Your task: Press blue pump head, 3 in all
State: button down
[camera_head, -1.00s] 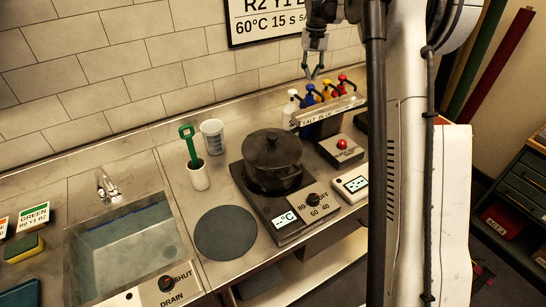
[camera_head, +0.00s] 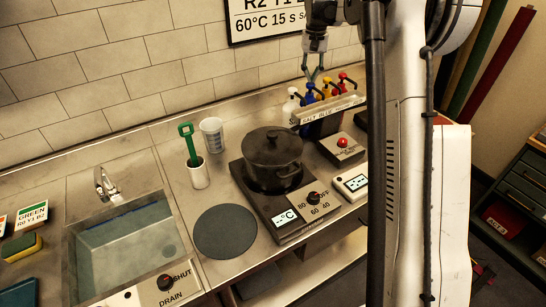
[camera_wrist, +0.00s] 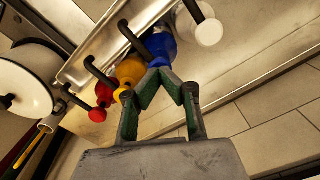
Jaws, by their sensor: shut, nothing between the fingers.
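The blue pump head (camera_head: 310,90) stands in the row of pumps at the back of the counter, between a white pump (camera_head: 290,106) and a yellow one (camera_head: 326,91). My gripper (camera_head: 315,80) points down just above the blue pump, its fingertips together and empty. In the wrist view the blue pump head (camera_wrist: 162,44) lies right beyond the shut fingertips (camera_wrist: 159,71), which partly cover it. I cannot tell whether they touch it. The yellow pump (camera_wrist: 129,70) is close beside the fingertips.
A red pump (camera_head: 344,79) ends the row. A labelled metal holder (camera_head: 330,112) fronts the pumps. A dark lidded pot (camera_head: 271,158) and a red-button box (camera_head: 342,147) stand nearer. The tiled wall is behind.

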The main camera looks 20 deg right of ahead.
jog(key=shift+f+b, duration=0.65)
jog(key=shift+f, duration=0.55)
jog(key=shift+r, duration=0.15)
jog(key=shift+r+p, duration=0.9)
jog(key=shift+r, duration=0.85)
jog(key=shift+r+p, duration=1.55)
jog(key=shift+r, duration=1.45)
